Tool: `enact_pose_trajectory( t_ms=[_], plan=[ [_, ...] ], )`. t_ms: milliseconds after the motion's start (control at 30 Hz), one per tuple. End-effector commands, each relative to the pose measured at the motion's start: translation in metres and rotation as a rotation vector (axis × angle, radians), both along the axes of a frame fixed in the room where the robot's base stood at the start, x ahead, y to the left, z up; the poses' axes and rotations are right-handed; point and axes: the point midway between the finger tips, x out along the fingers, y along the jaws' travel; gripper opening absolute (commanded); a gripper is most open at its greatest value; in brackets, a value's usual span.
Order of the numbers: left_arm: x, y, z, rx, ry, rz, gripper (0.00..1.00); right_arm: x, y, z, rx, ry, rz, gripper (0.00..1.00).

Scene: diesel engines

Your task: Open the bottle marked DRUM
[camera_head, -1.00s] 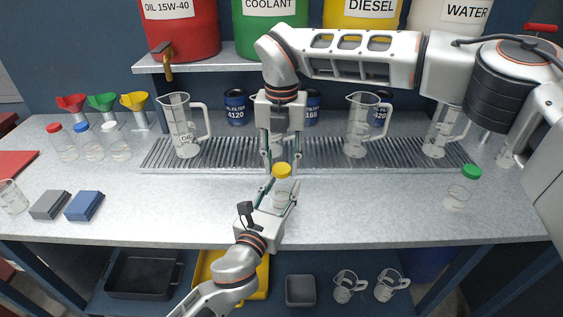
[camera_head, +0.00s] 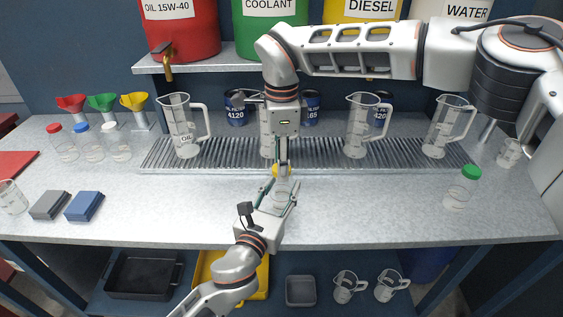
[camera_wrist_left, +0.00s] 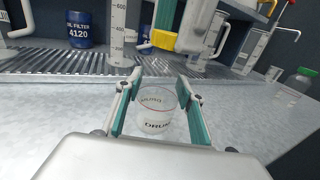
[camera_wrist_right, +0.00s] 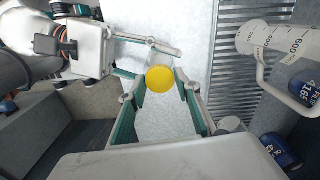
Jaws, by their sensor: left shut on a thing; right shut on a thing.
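The DRUM bottle (camera_head: 281,198) is clear, with a yellow cap (camera_head: 281,170), and stands near the middle of the bench. My left gripper (camera_head: 279,189) is shut around its body from the front. The DRUM lettering (camera_wrist_left: 156,125) shows between the left fingers in the left wrist view. My right gripper (camera_head: 283,160) points down from above, shut on the yellow cap, which also shows between its fingertips in the right wrist view (camera_wrist_right: 160,78). Right fingers hide part of the cap in the head view. I cannot tell whether cap and bottle neck are apart.
Clear jugs (camera_head: 361,128) stand along the metal drain grate (camera_head: 225,158) behind the bottle. A green-capped bottle (camera_head: 462,188) is at right. Several capped bottles (camera_head: 90,145) and two blocks (camera_head: 84,206) are at left. The bench front around the bottle is clear.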

Motion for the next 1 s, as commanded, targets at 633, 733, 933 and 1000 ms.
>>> enact_pose_trajectory(
  t_ms=[633, 733, 933, 1000],
  plan=[
    [0.0001, 0.0004, -0.0009, 0.001, 0.002, 0.001, 0.0, -0.0003, 0.0001, 0.0002, -0.001, 0.001, 1.044, 0.07],
    [0.0001, 0.0004, -0.0009, 0.001, 0.002, 0.001, 0.0, -0.0003, 0.0001, 0.0001, -0.001, 0.001, 1.05, 0.07],
    [0.0001, 0.0004, -0.0009, 0.001, 0.002, 0.001, 0.0, -0.0004, 0.0001, 0.0001, -0.001, 0.002, 1.051, 0.07],
    [0.0001, 0.0004, -0.0009, 0.001, 0.002, 0.001, 0.0, -0.0004, 0.0001, 0.0001, -0.001, 0.002, 1.05, 0.07]
  ],
)
